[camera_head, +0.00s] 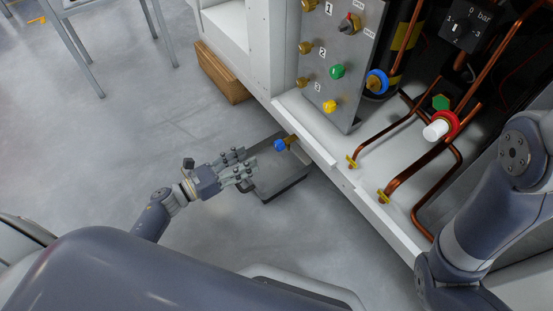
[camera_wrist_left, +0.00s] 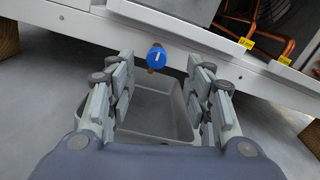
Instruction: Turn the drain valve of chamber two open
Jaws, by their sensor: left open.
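A small drain valve with a round blue handle (camera_head: 280,145) sticks out on a brass stub from the front edge of the white base. In the left wrist view the blue handle (camera_wrist_left: 156,57) faces me and bears a white mark, roughly upright. My left gripper (camera_head: 246,168) is open and empty, in front of the valve and apart from it. In the left wrist view the valve shows between and beyond the two fingers of the gripper (camera_wrist_left: 160,78). My right arm shows at the right of the head view; its gripper is out of frame.
A grey tray (camera_head: 283,184) lies on the floor below the valve. The white base (camera_head: 326,160) carries copper pipes (camera_head: 418,175), a numbered panel (camera_head: 342,50) and a red-and-white valve (camera_head: 438,129). A wooden block (camera_head: 220,73) is under the cabinet.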

